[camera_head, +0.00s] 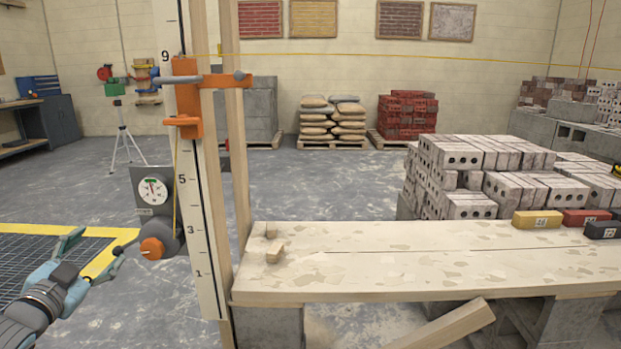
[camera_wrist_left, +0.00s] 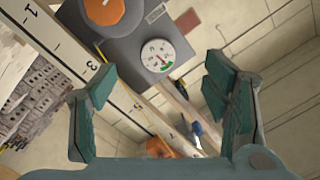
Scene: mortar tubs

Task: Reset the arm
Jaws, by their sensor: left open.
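My left gripper (camera_head: 95,256) comes in low at the left of the head view, with its teal fingers spread apart. In the left wrist view the open fingers (camera_wrist_left: 160,85) have nothing between them close up. An orange knob (camera_head: 152,248) on a grey round housing is just right of the gripper in the head view, very near the fingertips; I cannot tell if they touch. The knob also shows at the top of the wrist view (camera_wrist_left: 116,15). Above it is a grey box with a white dial gauge (camera_head: 153,190). My right gripper is out of view.
A tall post with a numbered scale (camera_head: 200,195) carries the gauge and an orange clamp (camera_head: 187,97). A wooden plank bench (camera_head: 430,260) stands to the right, with small wood blocks (camera_head: 274,252) on it. Bricks (camera_head: 480,160) are stacked behind. A yellow-edged grate (camera_head: 105,262) lies at the left.

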